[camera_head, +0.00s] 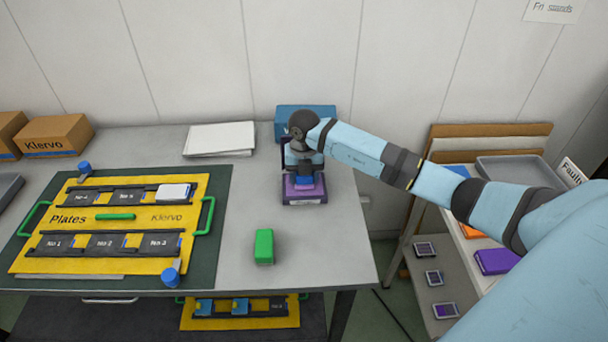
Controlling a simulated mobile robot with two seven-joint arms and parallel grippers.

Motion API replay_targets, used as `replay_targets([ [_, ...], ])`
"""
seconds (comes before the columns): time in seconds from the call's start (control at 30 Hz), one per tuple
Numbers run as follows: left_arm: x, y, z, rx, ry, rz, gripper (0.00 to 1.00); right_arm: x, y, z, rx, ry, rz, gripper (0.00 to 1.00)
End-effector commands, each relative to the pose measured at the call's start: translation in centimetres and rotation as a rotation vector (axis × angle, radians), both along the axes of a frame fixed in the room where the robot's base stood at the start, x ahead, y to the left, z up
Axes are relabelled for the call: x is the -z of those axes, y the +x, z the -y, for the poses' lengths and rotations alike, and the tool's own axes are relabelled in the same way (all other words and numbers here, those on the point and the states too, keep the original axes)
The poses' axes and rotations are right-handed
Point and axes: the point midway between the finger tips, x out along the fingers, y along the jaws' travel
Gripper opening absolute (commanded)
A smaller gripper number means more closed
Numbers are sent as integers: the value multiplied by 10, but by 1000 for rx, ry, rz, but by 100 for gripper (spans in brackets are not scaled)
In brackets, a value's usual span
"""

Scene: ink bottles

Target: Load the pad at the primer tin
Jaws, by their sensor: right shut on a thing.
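My right arm comes in from the right, and its gripper (304,170) points down over a purple, open tin (304,199) near the back of the grey table. The gripper is shut on a small blue block, which looks like the pad (306,183). The pad is at or just above the tin's top; I cannot tell whether it touches the inside. The tin's raised dark lid is partly hidden behind the gripper. I cannot read a label on the tin. My left gripper is not in view.
A green block (264,247) stands in front of the tin. A yellow plate board (110,260) with green handles and blue knobs lies at left on a dark green mat. A blue box (290,115) and white sheets (219,138) are behind. Bare table lies around the green block.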

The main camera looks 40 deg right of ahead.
Motion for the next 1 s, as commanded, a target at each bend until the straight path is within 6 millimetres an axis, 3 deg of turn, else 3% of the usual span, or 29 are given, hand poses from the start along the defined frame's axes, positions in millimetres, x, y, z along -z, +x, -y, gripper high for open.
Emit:
replay_targets([
  [0.27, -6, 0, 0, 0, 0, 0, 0, -7, 0, 0, -1, 0, -1, 33],
  [1.0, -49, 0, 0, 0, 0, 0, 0, -67, 0, 0, 0, 0, -1, 33],
])
